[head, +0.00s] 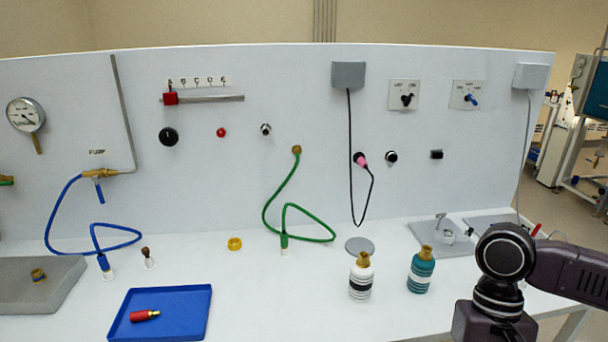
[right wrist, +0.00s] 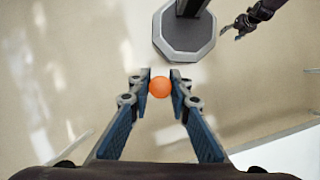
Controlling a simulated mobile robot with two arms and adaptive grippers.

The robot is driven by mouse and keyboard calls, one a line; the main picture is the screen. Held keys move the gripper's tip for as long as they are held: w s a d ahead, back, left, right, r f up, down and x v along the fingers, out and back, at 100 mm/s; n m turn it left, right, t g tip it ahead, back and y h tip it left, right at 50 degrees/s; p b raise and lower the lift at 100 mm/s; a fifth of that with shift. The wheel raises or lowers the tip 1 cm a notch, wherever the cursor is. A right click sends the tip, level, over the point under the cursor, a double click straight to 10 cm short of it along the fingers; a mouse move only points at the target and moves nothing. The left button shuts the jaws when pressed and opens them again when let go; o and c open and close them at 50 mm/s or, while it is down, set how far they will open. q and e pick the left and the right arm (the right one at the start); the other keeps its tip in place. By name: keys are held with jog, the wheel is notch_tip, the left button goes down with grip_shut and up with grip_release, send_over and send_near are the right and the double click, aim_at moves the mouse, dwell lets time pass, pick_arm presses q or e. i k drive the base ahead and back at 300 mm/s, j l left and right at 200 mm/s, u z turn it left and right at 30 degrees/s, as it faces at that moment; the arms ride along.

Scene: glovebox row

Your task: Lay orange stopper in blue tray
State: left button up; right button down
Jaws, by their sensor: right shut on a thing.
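The orange stopper (right wrist: 159,87) shows as a round orange shape between the fingertips of my right gripper (right wrist: 160,80) in the right wrist view. The gripper is shut on it, over the floor. In the head view only my right arm shows at the lower right; its fingers and the stopper are out of frame. The blue tray (head: 185,314) lies on the bench at the front left, far from my right arm. A red piece with a brass tip (head: 144,316) lies in it. A dark gripper, apparently my left (right wrist: 238,28), shows small at the wrist view's top right.
A white bottle (head: 361,277) and a teal bottle (head: 421,270) stand between the tray and my right arm. A grey block (head: 50,285) is left of the tray. The front middle bench is clear.

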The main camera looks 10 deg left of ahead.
aim_at(193, 307)
jog(key=u, duration=0.75)
jog(key=i+j+u, duration=0.15)
jog(key=u, duration=0.35)
jog(key=i+u, duration=0.3)
jog(key=u, duration=0.2)
